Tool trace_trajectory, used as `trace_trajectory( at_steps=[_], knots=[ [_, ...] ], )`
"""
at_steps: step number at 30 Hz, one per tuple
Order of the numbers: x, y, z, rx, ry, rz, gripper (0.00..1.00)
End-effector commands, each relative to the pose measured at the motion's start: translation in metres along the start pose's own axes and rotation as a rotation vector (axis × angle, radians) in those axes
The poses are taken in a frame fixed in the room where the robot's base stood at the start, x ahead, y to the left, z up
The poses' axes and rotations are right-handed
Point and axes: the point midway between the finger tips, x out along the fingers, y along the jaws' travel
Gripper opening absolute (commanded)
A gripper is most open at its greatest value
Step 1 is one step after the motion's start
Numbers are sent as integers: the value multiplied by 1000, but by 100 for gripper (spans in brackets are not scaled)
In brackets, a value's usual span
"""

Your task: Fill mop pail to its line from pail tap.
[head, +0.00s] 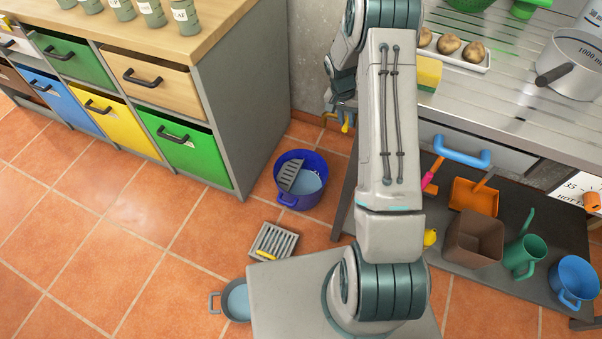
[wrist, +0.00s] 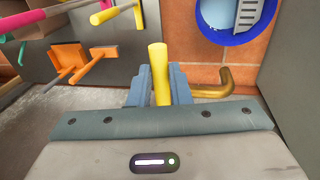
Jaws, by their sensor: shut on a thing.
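The blue mop pail (head: 284,197) stands on the tiled floor between the cabinet and the bench, with a grey wringer (head: 291,177) in it. Pale blue water (head: 310,182) shows inside; I cannot make out a fill line. In the wrist view the pail (wrist: 208,32) is partly cut off at the top. My gripper (wrist: 160,88) is shut on the yellow tap handle (wrist: 158,60). The brass tap spout (wrist: 215,88) bends beside the jaws, on the pail's side. No stream shows from it. In the head view my arm partly hides the gripper (head: 344,108) and tap.
A floor grate (head: 273,241) and a grey pail (head: 223,302) holding water lie near my base. The steel bench (head: 500,90) is at right, with a brown bin (head: 474,240), a green jug (head: 524,256) and a blue jug (head: 573,278) on its lower shelf. Open floor is at left.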

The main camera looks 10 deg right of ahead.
Motion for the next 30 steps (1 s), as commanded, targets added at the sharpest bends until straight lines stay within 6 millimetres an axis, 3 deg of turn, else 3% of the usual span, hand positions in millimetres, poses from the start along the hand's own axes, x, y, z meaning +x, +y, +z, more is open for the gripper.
trace_trajectory(
  at_steps=[5,6,7,8,19,30],
  knots=[
    [1,1,0,2,-2,1,4],
    [1,1,0,2,-2,1,28],
    [1,1,0,2,-2,1,37],
    [1,1,0,2,-2,1,39],
    [-4,-1,1,0,-1,0,39],
    [-41,0,0,0,-1,0,39]
  ],
)
